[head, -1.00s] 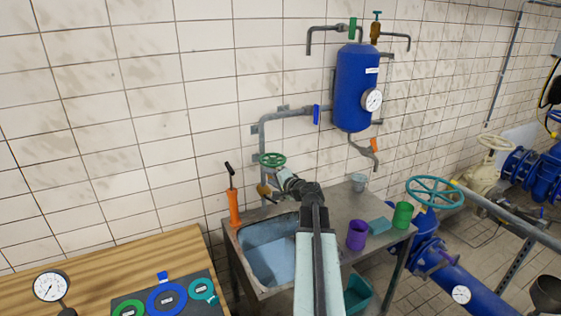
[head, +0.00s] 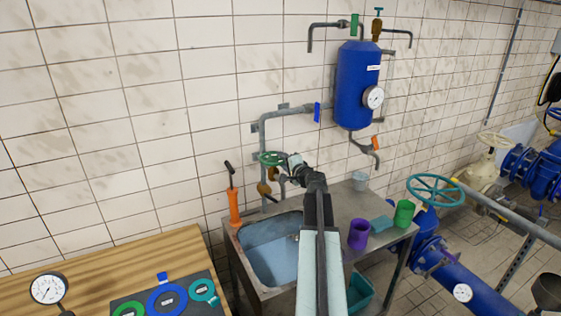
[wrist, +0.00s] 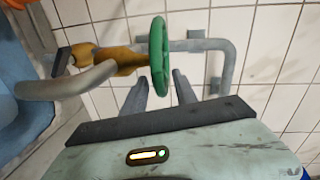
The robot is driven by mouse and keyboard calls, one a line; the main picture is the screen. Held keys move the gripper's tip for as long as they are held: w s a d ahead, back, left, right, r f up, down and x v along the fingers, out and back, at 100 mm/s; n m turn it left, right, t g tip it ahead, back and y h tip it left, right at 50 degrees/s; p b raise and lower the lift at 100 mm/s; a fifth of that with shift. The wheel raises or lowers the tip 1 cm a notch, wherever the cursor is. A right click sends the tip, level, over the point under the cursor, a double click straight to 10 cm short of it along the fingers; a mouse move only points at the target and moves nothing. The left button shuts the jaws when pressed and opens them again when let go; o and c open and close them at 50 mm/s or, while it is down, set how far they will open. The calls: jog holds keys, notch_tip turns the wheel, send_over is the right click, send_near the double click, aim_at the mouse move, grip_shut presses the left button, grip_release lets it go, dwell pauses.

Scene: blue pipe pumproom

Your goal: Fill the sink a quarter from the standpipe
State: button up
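The standpipe tap has a green handwheel (head: 271,158), a brass body and a grey curved spout, above the sink (head: 232,242). The handwheel stands nearly edge-on in the wrist view (wrist: 158,55). My gripper (head: 296,160) is just right of the handwheel in the head view. Its two fingers (wrist: 160,88) are apart, with the lower rim of the wheel appearing between them; I cannot tell whether they touch it. The basin shows a blue, water-like surface (head: 270,255); its depth is unclear and my arm hides its right part. No stream from the spout is clearly visible.
An orange hand pump (head: 235,207) stands at the sink's left corner. A blue tank (head: 352,95) hangs above. A wooden bench (head: 190,245) is at left.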

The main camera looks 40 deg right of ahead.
jog(key=shift+x, duration=1.25)
jog(key=shift+s, duration=0.1)
jog(key=c, duration=0.7)
jog(key=shift+a, duration=0.1)
grip_shut()
jog(key=shift+n+y, duration=0.5)
jog(key=n+y, duration=0.1)
jog(key=y, duration=0.1)
jog(key=n+y, duration=0.2)
jog(key=y, duration=0.1)
jog(key=w+n+y, duration=0.1)
jog(key=n+y, duration=0.1)
jog(key=shift+w+d, duration=0.1)
jog(key=shift+d, duration=0.25)
jog(key=shift+a+y, duration=0.1)
jog(key=shift+y, duration=0.2)
